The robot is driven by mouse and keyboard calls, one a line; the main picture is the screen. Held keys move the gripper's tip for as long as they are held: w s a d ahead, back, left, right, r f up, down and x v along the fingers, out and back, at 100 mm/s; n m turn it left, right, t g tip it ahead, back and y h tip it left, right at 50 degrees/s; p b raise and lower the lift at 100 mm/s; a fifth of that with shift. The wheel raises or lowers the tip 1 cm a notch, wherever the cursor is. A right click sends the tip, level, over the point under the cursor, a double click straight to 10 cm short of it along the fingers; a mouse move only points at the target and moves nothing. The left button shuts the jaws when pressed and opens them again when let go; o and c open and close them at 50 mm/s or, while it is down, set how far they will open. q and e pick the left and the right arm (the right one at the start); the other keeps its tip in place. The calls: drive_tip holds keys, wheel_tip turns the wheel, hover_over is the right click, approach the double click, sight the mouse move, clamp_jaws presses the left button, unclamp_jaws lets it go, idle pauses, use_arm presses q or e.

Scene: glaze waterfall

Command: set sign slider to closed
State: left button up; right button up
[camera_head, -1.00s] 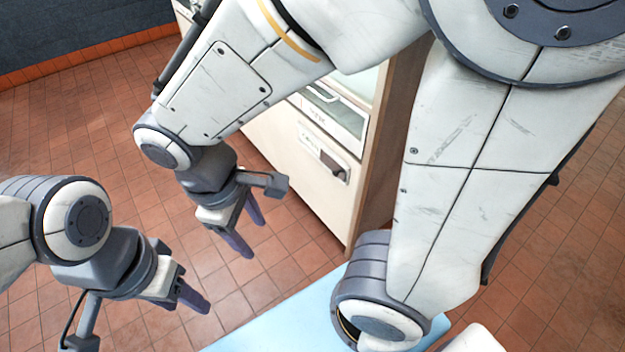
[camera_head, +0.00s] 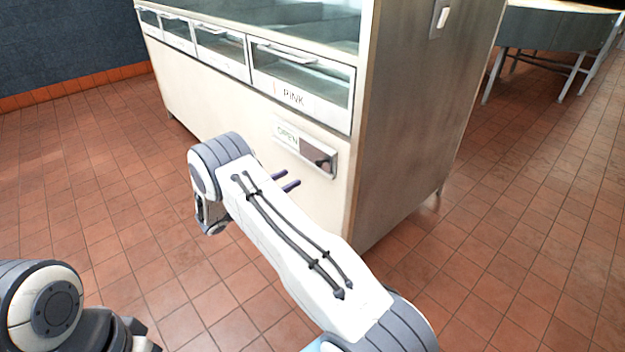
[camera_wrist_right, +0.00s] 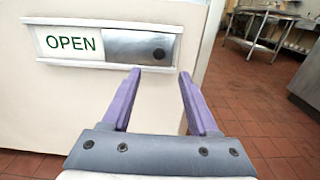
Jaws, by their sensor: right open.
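The sign slider (camera_head: 318,154) is a metal plate with a dark round knob, set in a frame on the front of the cream cabinet. It covers the right part of the frame, and the green word OPEN (camera_head: 287,135) shows at the left. In the right wrist view the slider (camera_wrist_right: 130,46) and the word OPEN (camera_wrist_right: 70,43) are clear. In the head view my right gripper (camera_head: 287,181) is partly hidden by my arm. My left gripper's fingers are out of frame.
The cabinet (camera_head: 230,95) has a row of glass-fronted drawers above the sign, one labelled PINK (camera_head: 293,98). Its brown side panel (camera_head: 405,130) is to the right. A metal table (camera_head: 545,35) stands far right. The tiled floor (camera_head: 110,190) is clear.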

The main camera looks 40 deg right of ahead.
sight(317, 163)
drive_tip(key=d, duration=0.3)
drive_tip(key=d+b, duration=0.1)
drive_tip(key=d, duration=0.3)
drive_tip(key=w+d+b, duration=0.1)
drive_tip(key=d, duration=0.2)
drive_tip(key=shift+d+f, duration=0.1)
drive_tip(key=shift+d, duration=0.15)
clamp_jaws()
idle(1.0)
